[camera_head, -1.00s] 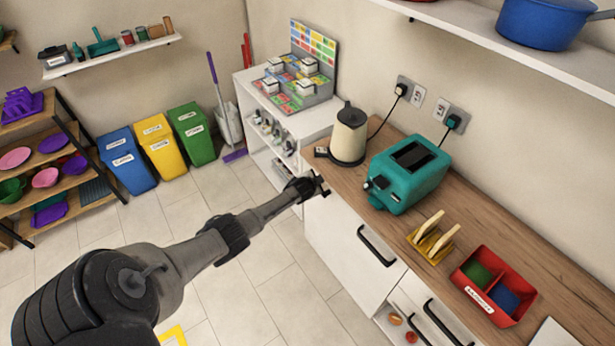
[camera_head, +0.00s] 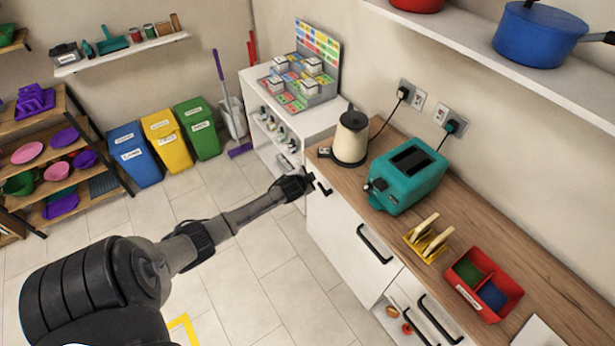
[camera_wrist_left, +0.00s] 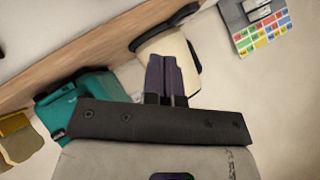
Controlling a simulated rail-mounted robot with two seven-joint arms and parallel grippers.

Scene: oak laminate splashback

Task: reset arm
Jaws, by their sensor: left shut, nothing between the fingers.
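My left arm reaches in from the lower left of the head view. Its gripper (camera_head: 318,186) is beside the left end of the counter, in front of the white cabinet (camera_head: 345,240). In the left wrist view the two dark fingers (camera_wrist_left: 167,75) are together with nothing between them. They overlap the cream kettle (camera_wrist_left: 188,42) in that picture; I cannot tell the exact gap. The kettle (camera_head: 350,138) stands upright on the counter in the head view. My right gripper is in neither view.
On the wooden counter (camera_head: 480,238) are a teal toaster (camera_head: 408,178), a yellow rack (camera_head: 428,240) with bread slices and a red two-part box (camera_head: 483,284). A wall shelf with a blue pot (camera_head: 540,35) hangs above. Open tiled floor (camera_head: 235,180) lies left of the cabinets.

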